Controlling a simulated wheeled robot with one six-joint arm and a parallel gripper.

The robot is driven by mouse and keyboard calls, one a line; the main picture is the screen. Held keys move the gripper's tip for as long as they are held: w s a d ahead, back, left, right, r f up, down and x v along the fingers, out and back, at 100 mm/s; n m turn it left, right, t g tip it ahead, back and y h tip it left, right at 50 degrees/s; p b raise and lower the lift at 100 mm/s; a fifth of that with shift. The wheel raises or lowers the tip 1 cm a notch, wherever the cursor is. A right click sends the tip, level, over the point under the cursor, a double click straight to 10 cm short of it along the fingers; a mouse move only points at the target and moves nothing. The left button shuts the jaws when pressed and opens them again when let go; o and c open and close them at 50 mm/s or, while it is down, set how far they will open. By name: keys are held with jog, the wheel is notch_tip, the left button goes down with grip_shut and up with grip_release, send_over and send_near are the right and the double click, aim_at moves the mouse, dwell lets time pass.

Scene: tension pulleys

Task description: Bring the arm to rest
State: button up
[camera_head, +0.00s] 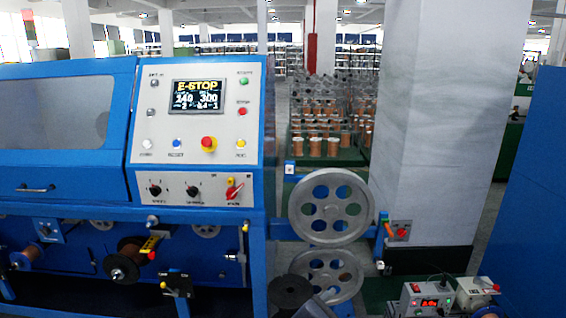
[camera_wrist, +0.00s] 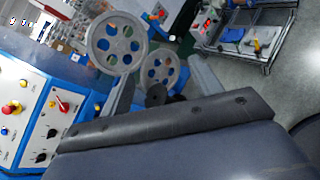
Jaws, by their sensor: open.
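My gripper (camera_wrist: 163,88) shows in the wrist view, its two grey fingers wide apart with nothing held between them. The dark bar of my gripper's body crosses the lower part of that view. Beyond the fingers are two large grey pulleys, the upper pulley (camera_wrist: 116,43) and the lower pulley (camera_wrist: 159,69). In the head view the upper pulley (camera_head: 330,206) stands right of the blue machine, with the lower pulley (camera_head: 327,274) below it. I cannot clearly make out my gripper in the head view.
The blue machine (camera_head: 255,130) has a control panel (camera_head: 197,125) whose screen (camera_head: 197,95) reads E-STOP. A grey pillar (camera_head: 440,130) stands behind right. Small devices (camera_head: 430,300) sit at the lower right. A cart (camera_wrist: 245,35) with blue items stands on open floor in the wrist view.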

jog(key=s+d+f+m+g+b, duration=0.3)
jog(key=f, duration=0.4)
jog(key=s+d+f+m+g+b, duration=0.3)
jog(key=d+f+b, duration=0.1)
jog(key=f, duration=0.2)
jog(key=shift+f+m, duration=0.35)
jog(key=shift+m, duration=0.05)
jog(key=shift+s, duration=0.15)
